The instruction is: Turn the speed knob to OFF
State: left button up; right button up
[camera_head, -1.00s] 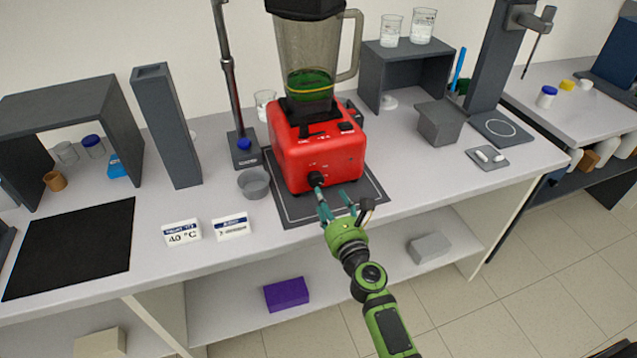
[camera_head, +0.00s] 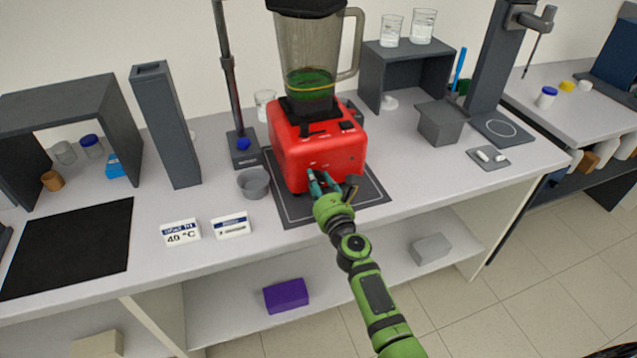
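The red blender base (camera_head: 318,150) stands on a dark mat (camera_head: 372,193) on the bench. Its clear jar (camera_head: 308,55) with green liquid sits on top. My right gripper (camera_head: 322,180) is up against the lower front of the base, where the black speed knob was visible a second ago. The teal fingers and green gripper body now hide the knob. I cannot tell whether the fingers are closed on it, nor which way it points. My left gripper is not in view.
A grey cup (camera_head: 254,184) stands left of the blender. Two small label cards (camera_head: 231,226) lie at the bench front. A clamp stand (camera_head: 244,150) is behind left; a grey block (camera_head: 440,122) is at right.

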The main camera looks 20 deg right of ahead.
jog(key=shift+f, duration=0.1)
dwell(0.3)
jog(key=n, duration=0.5)
jog(key=shift+n, duration=0.4)
jog(key=n, duration=1.2)
jog(key=shift+d+n+p, duration=0.1)
jog(key=shift+n+p, duration=0.25)
jog(key=shift+n, duration=0.05)
jog(key=n, duration=0.5)
jog(key=shift+p, duration=0.4)
jog(key=shift+r+n, duration=0.2)
jog(key=shift+n, duration=0.1)
jog(key=o, duration=1.1)
jog(key=shift+o, duration=0.2)
jog(key=shift+s+f, duration=0.1)
